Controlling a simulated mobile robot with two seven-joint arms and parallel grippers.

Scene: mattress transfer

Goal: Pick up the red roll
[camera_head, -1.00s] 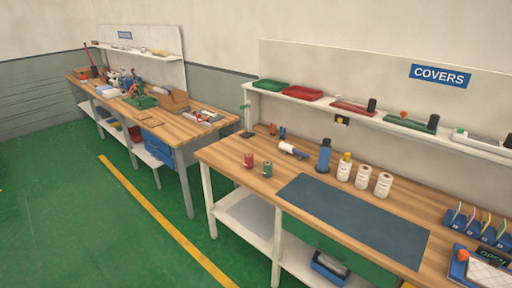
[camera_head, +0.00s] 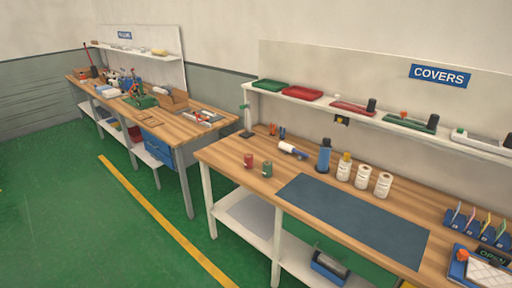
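The red roll (camera_head: 249,160) is small and stands upright near the left end of the front workbench (camera_head: 232,172). A similar green roll (camera_head: 267,169) stands upright just to its right, with a small gap between them. Neither of my grippers shows in the head view, and nothing touches the red roll.
A dark blue mat (camera_head: 350,218) covers the bench's middle. Behind it stand a blue bottle (camera_head: 324,157) and several white spools (camera_head: 362,177). A shelf (camera_head: 350,112) runs above the back. A second bench (camera_head: 178,127) stands behind left. Green floor (camera_head: 80,220) at the left is clear.

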